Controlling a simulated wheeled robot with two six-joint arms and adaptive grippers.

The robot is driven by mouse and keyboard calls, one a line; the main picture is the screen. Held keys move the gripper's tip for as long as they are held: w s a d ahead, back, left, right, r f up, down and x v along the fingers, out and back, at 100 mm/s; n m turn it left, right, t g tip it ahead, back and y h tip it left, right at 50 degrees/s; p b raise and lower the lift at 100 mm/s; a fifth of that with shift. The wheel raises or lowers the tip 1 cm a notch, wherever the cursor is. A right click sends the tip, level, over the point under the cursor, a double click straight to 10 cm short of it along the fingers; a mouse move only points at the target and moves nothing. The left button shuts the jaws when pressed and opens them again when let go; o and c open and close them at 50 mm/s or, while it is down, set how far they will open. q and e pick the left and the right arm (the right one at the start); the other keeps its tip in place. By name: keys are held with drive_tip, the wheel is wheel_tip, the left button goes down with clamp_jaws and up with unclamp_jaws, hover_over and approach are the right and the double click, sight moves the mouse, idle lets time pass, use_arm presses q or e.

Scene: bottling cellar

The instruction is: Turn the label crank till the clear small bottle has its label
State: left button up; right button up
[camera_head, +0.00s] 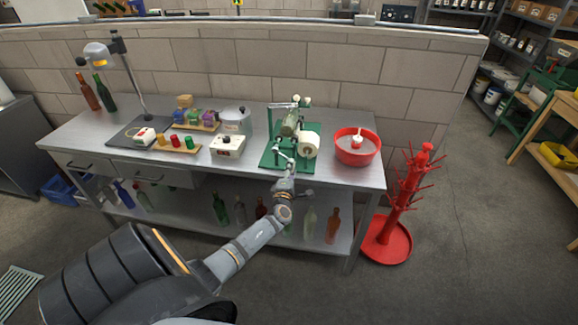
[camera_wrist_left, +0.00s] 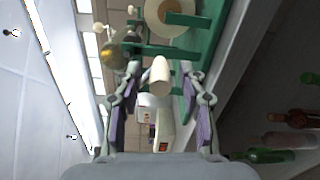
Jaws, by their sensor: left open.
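The green label machine (camera_head: 271,158) stands on the metal bench, with a white label roll (camera_head: 309,146) at its right. A greenish, see-through small bottle (camera_head: 290,125) lies across its top; I cannot tell whether it bears a label. My left gripper (camera_head: 285,160) is at the front of the machine. In the left wrist view my left gripper (camera_wrist_left: 160,88) is open, its purple pads apart on either side of a pale handle (camera_wrist_left: 160,76), which looks like the crank's grip. The crank's arm is mostly hidden. My right gripper is not in view.
A red bowl (camera_head: 358,155) with a white scoop is right of the machine. A white box (camera_head: 227,147) and a clear tub (camera_head: 235,120) are to its left. Several bottles stand on the shelf below. A red drying rack (camera_head: 397,205) stands on the floor at right.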

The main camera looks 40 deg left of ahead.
use_arm(q)
drive_tip(key=v, duration=1.1)
drive_tip(key=shift+s+d+f, duration=0.1)
drive_tip(key=shift+s, duration=0.05)
